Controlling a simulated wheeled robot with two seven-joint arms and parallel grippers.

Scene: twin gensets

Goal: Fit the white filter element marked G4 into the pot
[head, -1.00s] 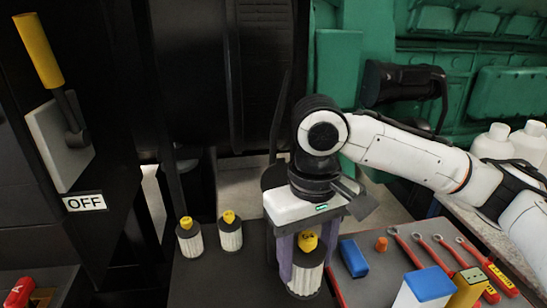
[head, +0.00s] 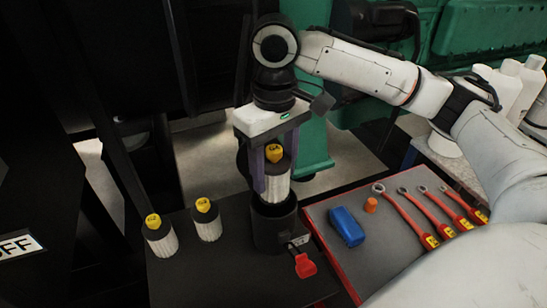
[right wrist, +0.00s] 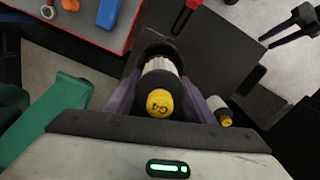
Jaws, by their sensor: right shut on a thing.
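The white filter element (head: 276,186) has a dark top and a yellow knob; in the right wrist view its knob (right wrist: 160,103) reads like G4. My right gripper (head: 275,170) is shut on it, with a purple finger on each side, and holds it upright. The black pot (head: 274,230) stands on the dark bench directly below. The element's lower end is at the pot's mouth; I cannot tell how far inside it is. The pot's rim (right wrist: 160,48) also shows in the right wrist view behind the element.
Two similar filter elements, left (head: 160,240) and right (head: 208,227), stand left of the pot. A grey tray (head: 372,262) on the right holds a blue object (head: 347,227), an orange piece (head: 371,205) and several wrenches.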

